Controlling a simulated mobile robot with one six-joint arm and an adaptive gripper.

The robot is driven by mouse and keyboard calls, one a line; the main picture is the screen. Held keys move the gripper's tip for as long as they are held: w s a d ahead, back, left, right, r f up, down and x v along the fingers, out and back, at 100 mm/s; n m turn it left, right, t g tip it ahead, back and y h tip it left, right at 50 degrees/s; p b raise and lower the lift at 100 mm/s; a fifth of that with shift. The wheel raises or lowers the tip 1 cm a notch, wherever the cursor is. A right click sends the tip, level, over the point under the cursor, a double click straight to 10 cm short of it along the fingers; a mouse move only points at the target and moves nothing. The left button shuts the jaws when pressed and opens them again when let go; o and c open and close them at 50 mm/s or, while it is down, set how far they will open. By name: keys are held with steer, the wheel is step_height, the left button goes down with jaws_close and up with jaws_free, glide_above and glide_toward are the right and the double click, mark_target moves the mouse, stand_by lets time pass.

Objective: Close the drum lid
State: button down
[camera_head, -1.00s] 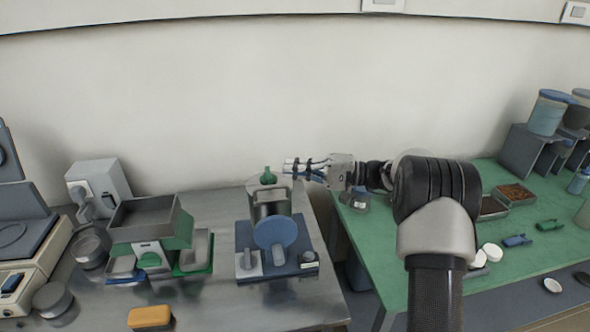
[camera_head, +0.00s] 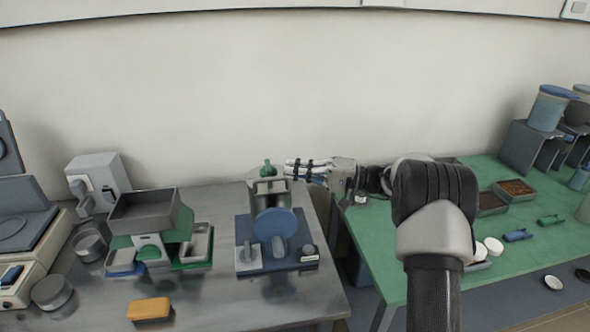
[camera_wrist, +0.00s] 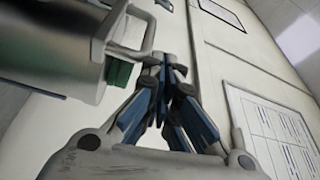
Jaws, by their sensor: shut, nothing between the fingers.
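The drum device stands on a blue base (camera_head: 300,262) at the right of the metal bench in the head view, with a round blue disc (camera_head: 275,226) in front. Its grey drum (camera_head: 270,188) has a pale frame-like top; whether the lid is open is too small to tell. My gripper (camera_head: 290,171) is shut and empty, pointing left just beside the drum's upper right. In the wrist view, a grey cylindrical body (camera_wrist: 60,40) with a U-shaped handle (camera_wrist: 143,45) lies at upper left. My fingertips (camera_wrist: 165,62) are close by the handle; contact cannot be told.
A green knob-topped item (camera_head: 267,169) stands just behind the drum. A green and grey tray device (camera_head: 150,225) is to the left, with an orange block (camera_head: 149,309) in front. A gap separates the bench from the green table (camera_head: 430,250) at right.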

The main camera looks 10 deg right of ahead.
steer(key=d+p, duration=0.4)
steer(key=d, duration=0.5)
steer(key=s+a+r+g+h, duration=0.3)
steer(key=s+a+r+h, duration=0.1)
steer(key=s+a, duration=0.4)
steer(key=s+a+r+g+h, duration=0.2)
steer(key=s+a+r+h, duration=0.2)
steer(key=s+a, duration=0.4)
steer(key=s+d+f+n+t+h, duration=0.1)
steer(key=s+d+f+h, duration=0.1)
steer(key=s, duration=1)
steer(key=s+d+f+n+t+h, duration=0.1)
steer(key=s+d+f+t+h, duration=0.1)
steer(key=s+d+h, duration=0.2)
steer(key=s+h, duration=0.3)
steer(key=s, duration=0.5)
steer(key=shift+s+d, duration=0.3)
steer(key=c, duration=2.3)
jaws_free()
